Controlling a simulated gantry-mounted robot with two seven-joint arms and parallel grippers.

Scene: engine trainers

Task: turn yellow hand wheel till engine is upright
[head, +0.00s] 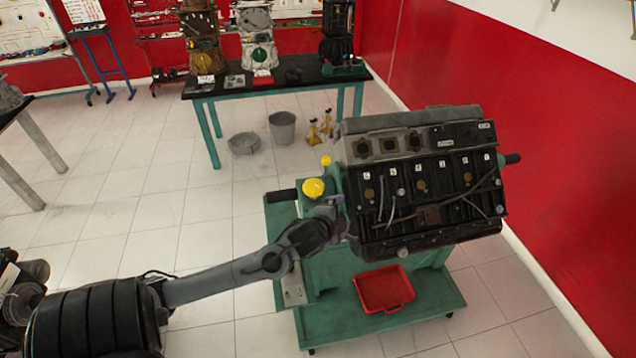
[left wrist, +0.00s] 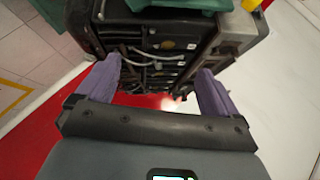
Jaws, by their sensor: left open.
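The engine (head: 422,185) is a dark block with a grey upper strip, mounted on a green wheeled stand (head: 380,318). Its side with several numbered marks faces me, and it sits slightly tilted in the picture. A yellow round part (head: 313,188), which looks like the hand wheel, is on the stand left of the engine. A smaller yellow knob (head: 326,160) is just above it. My left gripper (head: 343,217) is at the engine's left edge, below and right of the yellow wheel. In the left wrist view its purple fingers (left wrist: 158,75) are spread, with the dark engine (left wrist: 155,45) beyond them.
A red tray (head: 384,289) lies on the stand's base. A table (head: 275,86) with other engines stands behind, with a grey bucket (head: 282,128) and yellow jack stands below. A red wall (head: 520,90) is close on the right. The floor left of the stand is clear.

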